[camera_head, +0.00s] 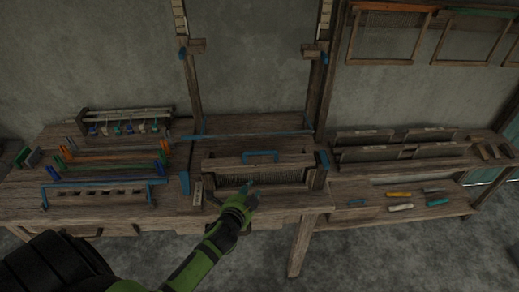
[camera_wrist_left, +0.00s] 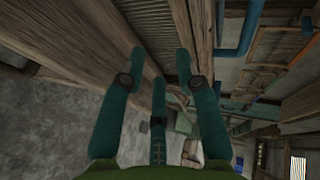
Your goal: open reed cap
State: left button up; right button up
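The reed cap (camera_head: 228,162) appears to be the wooden bar across the top of the reed frame at the middle of the loom. A blue handle (camera_head: 260,155) stands on it, and a blue bar also shows in the left wrist view (camera_wrist_left: 238,35). The fine-toothed reed (camera_head: 285,177) shows below the bar, and in the left wrist view (camera_wrist_left: 214,14). My left gripper (camera_head: 250,187) is in front of the reed, below the handle. Its teal fingers (camera_wrist_left: 160,60) are apart with nothing visible between them. Contact with the frame cannot be told. My right gripper is out of view.
A bench with spools and orange, green and blue rods (camera_head: 110,155) stands left. A side table (camera_head: 345,190) with several small tools is right. Wooden uprights (camera_head: 192,90) rise behind the reed frame. Grey floor (camera_head: 400,255) is clear in front.

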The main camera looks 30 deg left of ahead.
aim_at(252, 166)
pick_arm(q)
jog(key=w+r+m+t, duration=0.2)
jog(key=w+r+m, duration=0.1)
jog(key=r, duration=0.5)
jog(key=shift+n, duration=0.3)
jog(key=shift+a+p+x, duration=0.2)
jog(key=shift+p+x, duration=0.15)
jog(key=shift+x, duration=1.45)
jog(key=shift+a+p+x, duration=0.2)
jog(key=shift+p+x, duration=0.1)
jog(key=shift+x, duration=1.5)
jog(key=shift+s+r, duration=0.1)
jog(key=shift+c, duration=0.4)
grip_shut()
